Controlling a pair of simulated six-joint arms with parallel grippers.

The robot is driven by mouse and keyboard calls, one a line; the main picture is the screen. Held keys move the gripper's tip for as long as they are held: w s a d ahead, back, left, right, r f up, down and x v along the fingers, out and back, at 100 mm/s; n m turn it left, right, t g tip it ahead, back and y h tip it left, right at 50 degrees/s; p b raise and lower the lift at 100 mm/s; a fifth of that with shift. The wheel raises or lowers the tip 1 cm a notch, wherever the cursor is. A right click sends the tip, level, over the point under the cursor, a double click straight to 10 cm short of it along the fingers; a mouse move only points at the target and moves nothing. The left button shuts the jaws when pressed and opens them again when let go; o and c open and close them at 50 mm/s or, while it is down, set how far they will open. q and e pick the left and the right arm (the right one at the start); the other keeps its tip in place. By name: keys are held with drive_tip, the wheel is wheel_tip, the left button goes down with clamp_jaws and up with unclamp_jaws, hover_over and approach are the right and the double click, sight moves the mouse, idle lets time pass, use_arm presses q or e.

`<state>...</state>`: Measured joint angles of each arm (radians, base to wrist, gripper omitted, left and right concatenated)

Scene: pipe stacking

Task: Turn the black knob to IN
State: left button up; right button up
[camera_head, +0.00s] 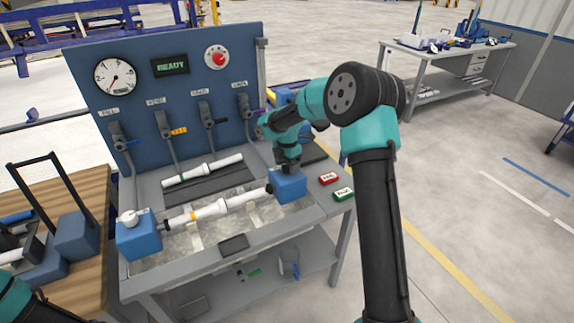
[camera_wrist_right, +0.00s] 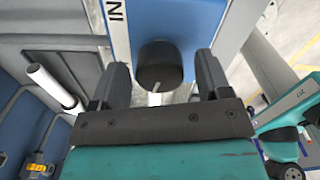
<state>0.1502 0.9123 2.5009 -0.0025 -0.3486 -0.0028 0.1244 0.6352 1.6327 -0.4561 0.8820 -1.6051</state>
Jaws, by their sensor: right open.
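The black knob (camera_wrist_right: 158,65) is round, with a white line on its edge, and sits on a blue block (camera_wrist_right: 195,22). My right gripper (camera_wrist_right: 160,80) is open, with one finger on each side of the knob and a gap showing at both sides. In the head view the right gripper (camera_head: 290,168) points down over the right blue block (camera_head: 289,187), and the knob is hidden under it. My left gripper is out of view.
A white pipe assembly (camera_head: 222,208) runs from the left blue block (camera_head: 138,240) to the right one. Another white pipe (camera_head: 203,171) lies behind it. Red (camera_head: 328,178) and green (camera_head: 343,194) buttons are at the bench's right edge. The panel display (camera_head: 170,67) reads "READY".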

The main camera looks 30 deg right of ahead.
drive_tip(key=shift+f, duration=0.1)
drive_tip(key=shift+c, duration=0.4)
drive_tip(key=c, duration=0.8)
drive_tip(key=shift+c, duration=0.2)
